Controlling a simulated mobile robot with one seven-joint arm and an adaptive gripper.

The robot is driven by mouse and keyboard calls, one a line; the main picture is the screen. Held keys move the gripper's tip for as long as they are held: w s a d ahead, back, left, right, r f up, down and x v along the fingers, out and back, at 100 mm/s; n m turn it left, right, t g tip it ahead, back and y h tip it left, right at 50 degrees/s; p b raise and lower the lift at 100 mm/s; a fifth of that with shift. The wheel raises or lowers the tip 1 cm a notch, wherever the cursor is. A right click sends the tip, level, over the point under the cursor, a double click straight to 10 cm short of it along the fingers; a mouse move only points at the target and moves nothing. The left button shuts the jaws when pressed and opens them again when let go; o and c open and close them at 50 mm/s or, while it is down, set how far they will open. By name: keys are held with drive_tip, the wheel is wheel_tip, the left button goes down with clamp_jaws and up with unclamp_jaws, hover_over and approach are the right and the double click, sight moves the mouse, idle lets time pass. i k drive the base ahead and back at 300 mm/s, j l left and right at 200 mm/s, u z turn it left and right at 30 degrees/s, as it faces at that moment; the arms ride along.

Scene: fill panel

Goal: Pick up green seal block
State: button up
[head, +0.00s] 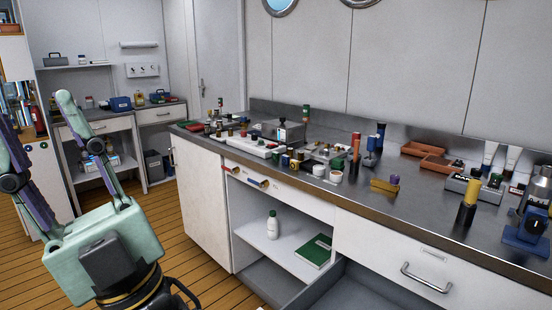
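My gripper (36,112) is in the lower left of the head view, raised in front of the counter. Its two fingers are spread wide, with nothing between them. It is well apart from the things on the counter.
The long steel-topped counter (330,203) is crowded with small parts, a white panel (248,146) and orange trays (424,149). A blue device (524,232) and a yellow-black cylinder (467,203) stand at right. A drawer (375,290) stands open below. Wooden floor (195,245) is clear at left.

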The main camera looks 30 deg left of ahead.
sight(275, 155)
drive_tip(key=i+j+z, duration=0.1)
drive_tip(key=j, duration=0.35)
drive_tip(key=i+j, duration=0.25)
drive_tip(key=j, duration=0.2)
drive_tip(key=i+j+z, duration=0.15)
drive_tip(key=j, duration=0.3)
drive_tip(key=i+j+z, duration=0.1)
drive_tip(key=j, duration=0.4)
drive_tip(key=i+j+z, duration=0.1)
drive_tip(key=j, duration=0.35)
drive_tip(key=i+j, duration=0.15)
drive_tip(key=j, duration=0.35)
drive_tip(key=z, duration=0.05)
